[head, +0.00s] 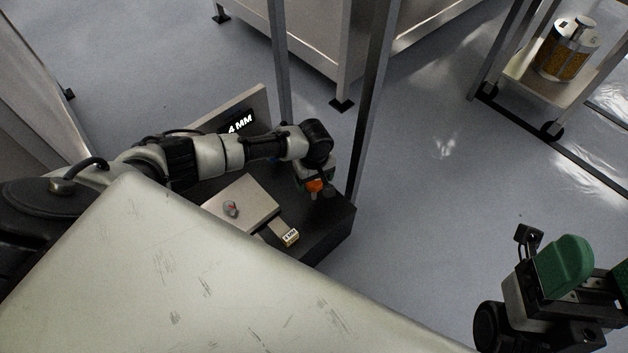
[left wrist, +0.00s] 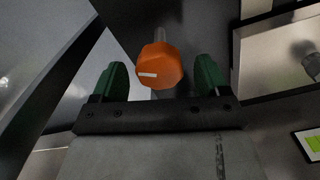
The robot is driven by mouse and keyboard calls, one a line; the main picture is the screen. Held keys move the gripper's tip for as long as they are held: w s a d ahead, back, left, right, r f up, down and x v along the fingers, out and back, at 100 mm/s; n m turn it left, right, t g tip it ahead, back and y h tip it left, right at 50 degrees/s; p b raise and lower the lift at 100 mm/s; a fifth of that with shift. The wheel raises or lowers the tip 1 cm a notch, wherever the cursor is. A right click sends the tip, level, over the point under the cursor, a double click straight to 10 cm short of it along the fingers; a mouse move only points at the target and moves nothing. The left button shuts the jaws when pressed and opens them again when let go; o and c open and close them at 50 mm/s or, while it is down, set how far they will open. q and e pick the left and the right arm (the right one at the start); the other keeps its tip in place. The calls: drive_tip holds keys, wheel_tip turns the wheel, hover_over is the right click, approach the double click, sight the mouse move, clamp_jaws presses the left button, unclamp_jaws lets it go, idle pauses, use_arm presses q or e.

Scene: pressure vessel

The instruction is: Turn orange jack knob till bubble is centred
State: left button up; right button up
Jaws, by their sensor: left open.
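The orange jack knob (left wrist: 158,66) is faceted, with a white mark on its face, and sits on a grey shaft. My left gripper (left wrist: 160,80) is open, with one green finger on each side of the knob and gaps between. In the head view the knob (head: 314,186) shows just below my left wrist, over the dark block. A small framed yellow-green patch (left wrist: 315,144) shows at the right edge of the left wrist view; I cannot make out a bubble. My right gripper (head: 580,275) has green fingers and is far from the knob; its opening is unclear.
A pale plate (head: 250,195) with a small red-marked part sits on the dark block (head: 325,238), beside a small labelled block (head: 290,237). A metal post (head: 372,100) stands close to my left wrist. A cart (head: 530,80) carries a canister.

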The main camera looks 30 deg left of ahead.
use_arm(q)
drive_tip(key=c, duration=0.9)
